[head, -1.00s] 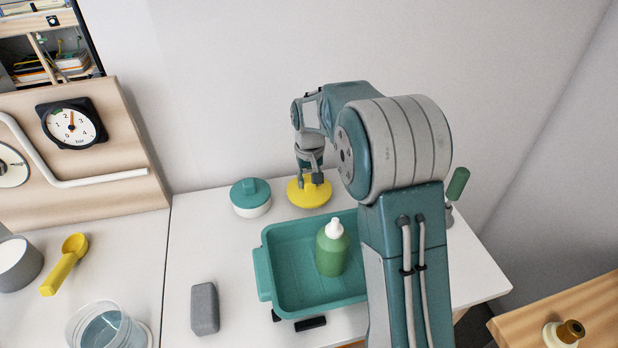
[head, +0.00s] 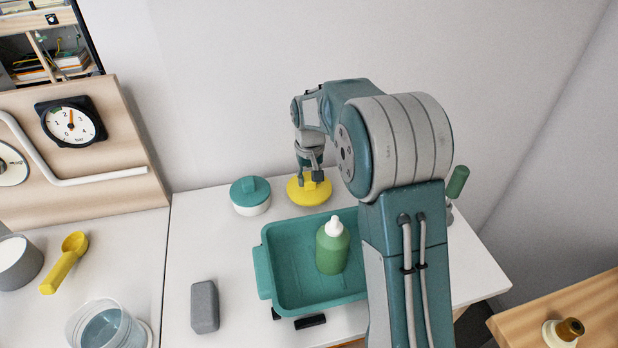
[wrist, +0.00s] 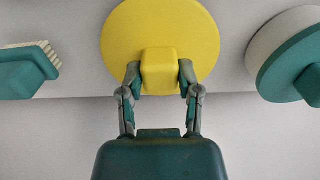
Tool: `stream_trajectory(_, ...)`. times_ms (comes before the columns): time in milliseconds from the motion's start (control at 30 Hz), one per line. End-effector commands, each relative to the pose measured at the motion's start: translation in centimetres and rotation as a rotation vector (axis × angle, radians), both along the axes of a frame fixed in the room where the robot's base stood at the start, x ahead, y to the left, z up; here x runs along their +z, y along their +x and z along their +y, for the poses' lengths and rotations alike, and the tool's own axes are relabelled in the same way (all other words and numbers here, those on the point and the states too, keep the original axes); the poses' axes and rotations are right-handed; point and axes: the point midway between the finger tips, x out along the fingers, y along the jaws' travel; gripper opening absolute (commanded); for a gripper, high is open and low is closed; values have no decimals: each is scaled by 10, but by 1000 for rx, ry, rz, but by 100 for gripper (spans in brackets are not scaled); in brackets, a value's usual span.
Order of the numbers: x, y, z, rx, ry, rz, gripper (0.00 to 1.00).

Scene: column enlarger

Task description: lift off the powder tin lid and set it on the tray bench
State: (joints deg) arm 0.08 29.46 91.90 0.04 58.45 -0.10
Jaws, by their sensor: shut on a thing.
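A round yellow lid (head: 309,194) with a block-shaped knob sits at the back of the white bench. My gripper (head: 312,174) is above it; in the wrist view my gripper (wrist: 160,82) is shut on the knob of the yellow lid (wrist: 120,35), one finger on each side. The lid looks level. Whether a tin body is under it, or a gap, I cannot tell. A white tin with a teal lid (head: 250,190) stands just left of it; this teal lid also shows in the wrist view (wrist: 285,75), at the right.
A teal tray (head: 285,290) stands in front on the white bench (head: 195,240), with a green bottle (head: 332,250) in it. A grey block (head: 204,307) lies to its left. A brush (wrist: 30,68) is near in the wrist view. The bench's left middle is clear.

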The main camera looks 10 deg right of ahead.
Motion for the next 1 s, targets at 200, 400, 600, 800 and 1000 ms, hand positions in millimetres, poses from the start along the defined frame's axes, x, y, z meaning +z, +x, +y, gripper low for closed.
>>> stream_trajectory(200,-1,0,0,0,0,0,0)
stream_trajectory(400,-3,0,0,0,0,0,0)
stream_trajectory(600,-6,0,0,0,0,0,0)
stream_trajectory(800,-8,0,0,0,0,0,0)
stream_trajectory(1000,-10,0,0,0,0,0,0)
